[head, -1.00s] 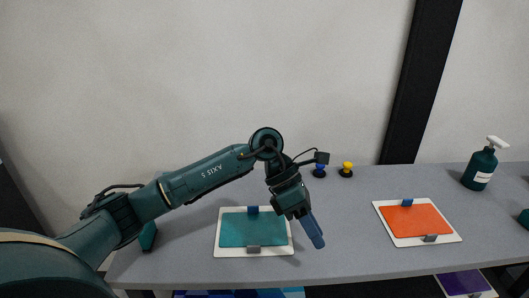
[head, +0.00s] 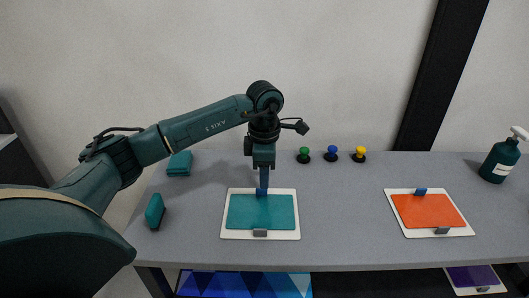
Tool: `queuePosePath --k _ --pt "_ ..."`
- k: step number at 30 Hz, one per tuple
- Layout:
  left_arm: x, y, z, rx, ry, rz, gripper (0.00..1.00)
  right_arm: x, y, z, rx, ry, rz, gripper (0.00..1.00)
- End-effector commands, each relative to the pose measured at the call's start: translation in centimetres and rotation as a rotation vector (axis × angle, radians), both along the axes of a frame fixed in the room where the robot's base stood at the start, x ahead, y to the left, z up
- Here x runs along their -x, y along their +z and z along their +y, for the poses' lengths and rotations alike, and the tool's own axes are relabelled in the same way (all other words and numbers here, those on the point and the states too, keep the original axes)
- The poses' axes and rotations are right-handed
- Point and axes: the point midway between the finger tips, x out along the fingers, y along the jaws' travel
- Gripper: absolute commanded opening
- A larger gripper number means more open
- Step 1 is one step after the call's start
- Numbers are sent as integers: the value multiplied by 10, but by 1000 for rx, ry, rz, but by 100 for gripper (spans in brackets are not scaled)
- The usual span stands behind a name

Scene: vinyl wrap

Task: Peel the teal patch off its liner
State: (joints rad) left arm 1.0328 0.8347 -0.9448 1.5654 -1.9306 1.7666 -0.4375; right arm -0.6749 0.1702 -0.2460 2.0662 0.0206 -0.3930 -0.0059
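The teal patch (head: 246,213) lies flat on its white liner (head: 288,236) on the grey table. A blue tab (head: 261,192) sits at the patch's far edge and a grey clip-like block (head: 260,233) at its near edge. My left gripper (head: 264,188) points straight down with its fingertips at the blue tab. The fingers are seen edge-on and overlap the tab, so I cannot tell whether they grip it. My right gripper is not in view.
Green, blue (head: 331,154) and yellow knobs stand at the back. The table between the liners is clear.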

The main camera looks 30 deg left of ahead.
Motion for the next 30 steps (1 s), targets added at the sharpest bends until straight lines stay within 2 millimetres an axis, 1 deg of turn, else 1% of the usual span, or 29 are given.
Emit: queuePosePath --k 1,3,6,9,13,20,30 --pt "1 -9 0 1 0 3 31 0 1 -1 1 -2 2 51" --pt "1 -19 0 0 -1 4 31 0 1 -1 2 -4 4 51" --pt "0 -31 0 0 0 2 31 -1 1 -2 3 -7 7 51" --pt "0 -38 0 0 0 1 31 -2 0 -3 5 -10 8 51" --pt "0 -42 0 1 0 -1 31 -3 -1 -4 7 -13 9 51" --pt "0 -43 0 1 0 -1 31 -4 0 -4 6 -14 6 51" --pt "0 -42 0 1 0 -1 3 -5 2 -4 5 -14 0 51"
